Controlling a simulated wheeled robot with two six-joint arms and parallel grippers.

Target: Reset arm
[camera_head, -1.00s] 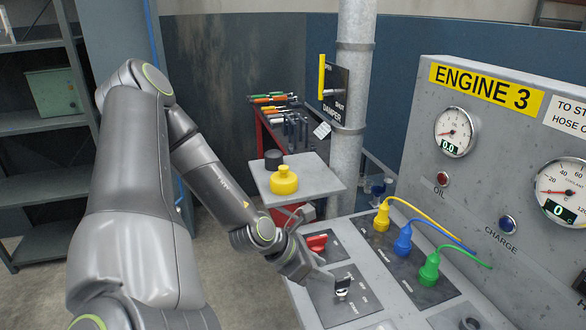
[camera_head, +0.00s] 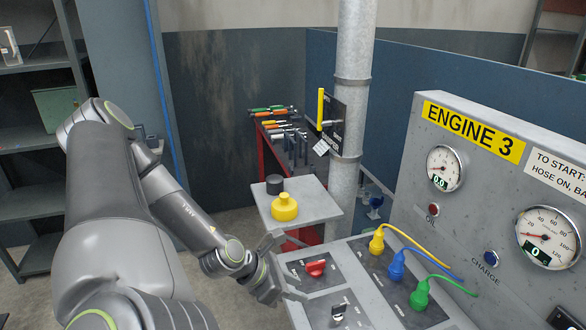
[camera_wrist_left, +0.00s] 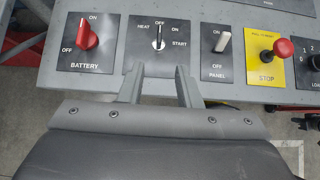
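My left gripper (camera_head: 290,268) is open and empty at the left edge of the engine control panel. In the left wrist view its two fingers (camera_wrist_left: 160,72) are spread apart below the key switch (camera_wrist_left: 159,38), with nothing between them. The key switch also shows at the bottom of the head view (camera_head: 338,312). The red battery switch (camera_head: 316,268) is beside the fingers in the head view and left of them in the wrist view (camera_wrist_left: 86,38). My left arm (camera_head: 120,230) is bent, reaching in from the left. My right gripper is not in view.
A small grey shelf (camera_head: 318,207) holds a yellow knob piece (camera_head: 285,208) and a black cylinder (camera_head: 274,185) beyond my gripper. Yellow, blue and green plugs (camera_head: 420,295) stand on the panel. A vertical pipe (camera_head: 352,100) rises behind. Open floor lies left of the panel.

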